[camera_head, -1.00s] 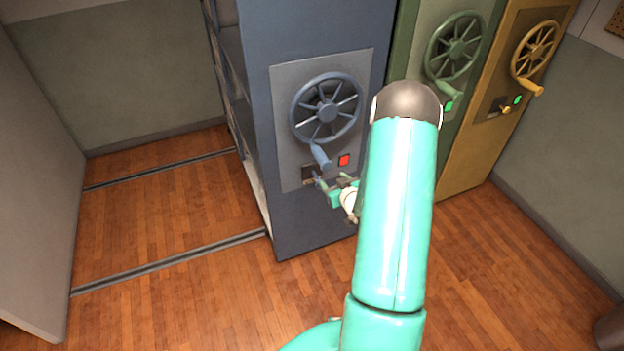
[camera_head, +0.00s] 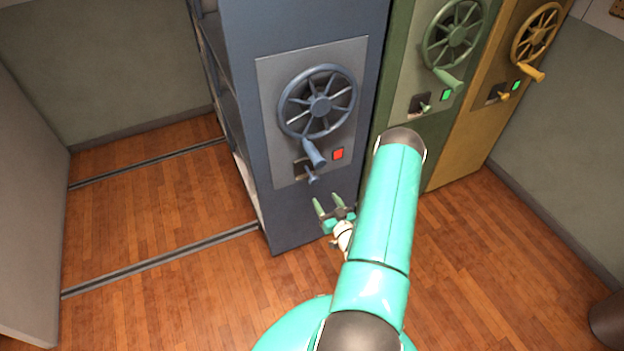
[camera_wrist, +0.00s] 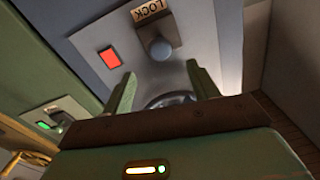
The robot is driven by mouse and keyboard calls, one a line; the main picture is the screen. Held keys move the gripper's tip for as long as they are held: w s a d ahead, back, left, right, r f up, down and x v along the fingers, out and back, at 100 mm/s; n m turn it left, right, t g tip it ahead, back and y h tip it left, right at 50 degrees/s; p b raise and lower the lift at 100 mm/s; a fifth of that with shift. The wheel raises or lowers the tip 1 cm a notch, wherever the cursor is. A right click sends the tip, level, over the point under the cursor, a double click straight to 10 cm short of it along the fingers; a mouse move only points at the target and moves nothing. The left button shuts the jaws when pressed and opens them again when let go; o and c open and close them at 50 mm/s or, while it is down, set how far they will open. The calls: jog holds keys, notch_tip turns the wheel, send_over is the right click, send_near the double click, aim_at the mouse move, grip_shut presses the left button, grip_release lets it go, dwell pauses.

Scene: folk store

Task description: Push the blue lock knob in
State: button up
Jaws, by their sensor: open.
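The blue lock knob (camera_head: 312,177) sticks out of the grey panel (camera_head: 278,95) on the blue cabinet (camera_head: 232,60), below the handwheel's crank handle. In the wrist view the round knob (camera_wrist: 161,49) shows beside a LOCK label (camera_wrist: 149,10), ahead of my fingertips. My gripper (camera_head: 328,200) is open and empty, a little below and to the right of the knob, apart from it. Its two green fingers also show in the wrist view (camera_wrist: 162,80). A red light (camera_head: 338,154) is lit right of the crank handle.
The blue handwheel (camera_head: 319,105) and its crank handle (camera_head: 314,152) stand out above the knob. A green cabinet (camera_head: 408,60) and a yellow cabinet (camera_head: 470,135) stand to the right, with green lights. Wooden floor with rails (camera_head: 160,262) is open at left.

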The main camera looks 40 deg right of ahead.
aim_at(315, 182)
jog(key=x, duration=1)
jog(key=shift+w+d, duration=0.1)
jog(key=shift+w, duration=0.25)
